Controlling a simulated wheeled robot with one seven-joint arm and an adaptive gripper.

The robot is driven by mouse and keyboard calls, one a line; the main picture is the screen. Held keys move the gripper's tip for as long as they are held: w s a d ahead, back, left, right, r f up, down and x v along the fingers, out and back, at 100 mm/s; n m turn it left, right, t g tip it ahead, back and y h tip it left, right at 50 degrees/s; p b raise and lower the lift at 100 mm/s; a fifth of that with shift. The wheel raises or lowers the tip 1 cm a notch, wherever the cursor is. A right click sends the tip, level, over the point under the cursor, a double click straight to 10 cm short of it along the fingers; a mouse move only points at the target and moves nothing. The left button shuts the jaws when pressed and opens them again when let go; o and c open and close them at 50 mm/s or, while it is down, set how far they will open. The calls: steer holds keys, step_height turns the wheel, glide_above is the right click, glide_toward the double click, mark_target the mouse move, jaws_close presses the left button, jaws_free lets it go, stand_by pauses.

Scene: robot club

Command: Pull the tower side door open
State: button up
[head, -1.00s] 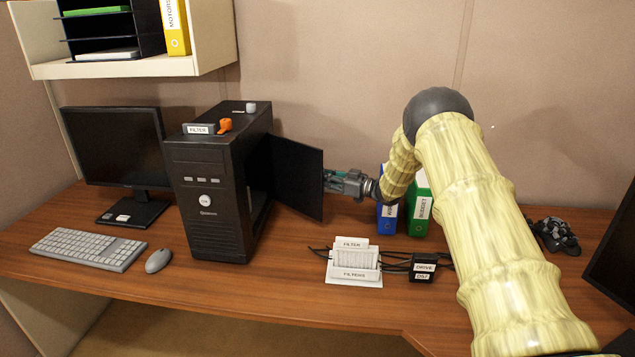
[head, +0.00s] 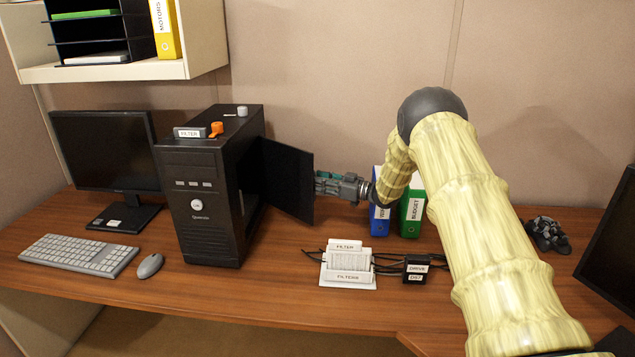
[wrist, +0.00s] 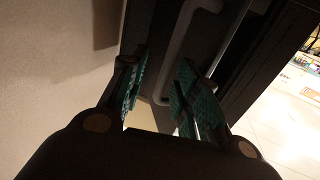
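The black computer tower (head: 205,215) stands on the desk. Its side door (head: 287,180) is swung out to the right, with a dark gap between door and case. My gripper (head: 322,183) is at the door's outer side by its free edge; the fingertips are partly hidden by the door in the head view. In the wrist view my gripper (wrist: 162,90) has its two teal-padded fingers apart, with a clear gap between them. A grey bar handle (wrist: 172,55) on the dark door shows beyond and between the fingers. Whether a finger touches it I cannot tell.
A white filter box (head: 348,263) and a black drive box (head: 416,268) with cables lie in front of the door. Blue (head: 380,215) and green binders (head: 411,215) stand behind my wrist. An orange item (head: 216,129) and a filter block (head: 190,132) sit on the tower.

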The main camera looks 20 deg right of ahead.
steer(key=v, duration=1)
steer(key=shift+d, duration=0.25)
steer(key=shift+s, duration=0.15)
